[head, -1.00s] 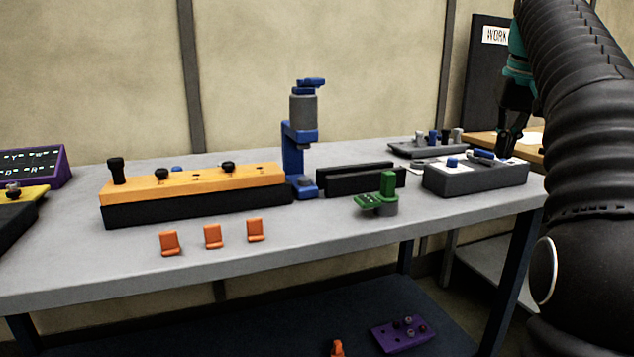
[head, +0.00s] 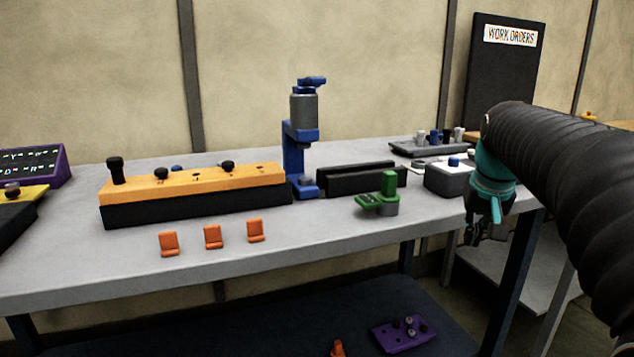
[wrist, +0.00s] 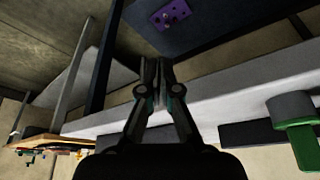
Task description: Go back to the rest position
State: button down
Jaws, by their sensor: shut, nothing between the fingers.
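My gripper (head: 474,238) hangs at the right end of the grey table (head: 240,250), in front of the grey box (head: 444,180) and hiding part of it. Its fingers point downward. In the wrist view my gripper (wrist: 158,62) shows with its two fingers together and nothing between them. The table's front edge passes behind the fingers there.
A green clamp (head: 388,195), an orange-topped jig (head: 220,183), a blue press (head: 300,150) and three orange clips (head: 213,237) stand on the table. A purple block (head: 402,334) lies on the lower shelf. A dark work-orders board (head: 505,75) stands behind.

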jog(key=s+a+f+n, duration=0.1)
jog(key=s+a+f, duration=0.3)
jog(key=s, duration=0.3)
jog(key=s+a+f+n+t, duration=0.1)
jog(key=s+a+f, duration=0.3)
jog(key=s, duration=0.4)
jog(key=s+a+f+y, duration=0.1)
jog(key=s+a+f, duration=0.4)
jog(key=s, duration=0.2)
jog(key=shift+s+f+n+t, duration=0.25)
jog(key=shift+s+n+t, duration=0.05)
jog(key=shift+s+n, duration=0.1)
